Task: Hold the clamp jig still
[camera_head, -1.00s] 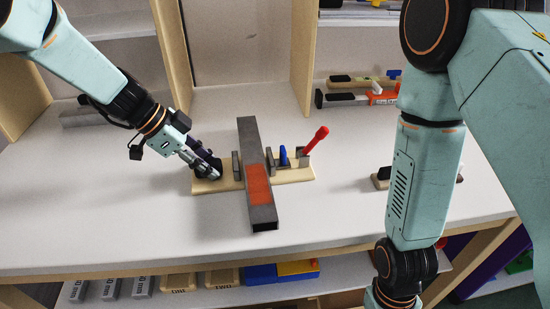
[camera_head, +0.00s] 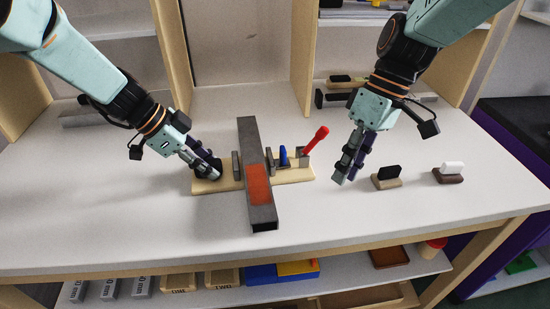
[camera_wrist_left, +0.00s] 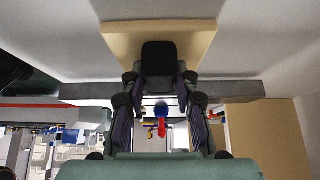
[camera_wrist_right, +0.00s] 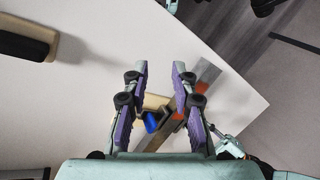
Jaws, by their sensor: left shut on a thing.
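The clamp jig has a pale wooden base (camera_head: 290,176), an upright red-tipped lever (camera_head: 318,138) and a blue part (camera_head: 283,156). A grey bar (camera_head: 246,150) with an orange-red patch lies across the base. My left gripper (camera_head: 210,172) is shut on the black knob at the jig's left end. That knob (camera_wrist_left: 160,58) fills the space between the fingers in the left wrist view. My right gripper (camera_head: 345,180) is empty, right of the lever and apart from the jig. Its fingers (camera_wrist_right: 160,75) stand apart in the right wrist view.
Two small blocks, one with a black top (camera_head: 388,178) and one with a white top (camera_head: 450,172), stand right of my right gripper. Clamp-like tools (camera_head: 345,98) lie at the back right. Wooden uprights (camera_head: 300,60) border the back. The front tabletop is clear.

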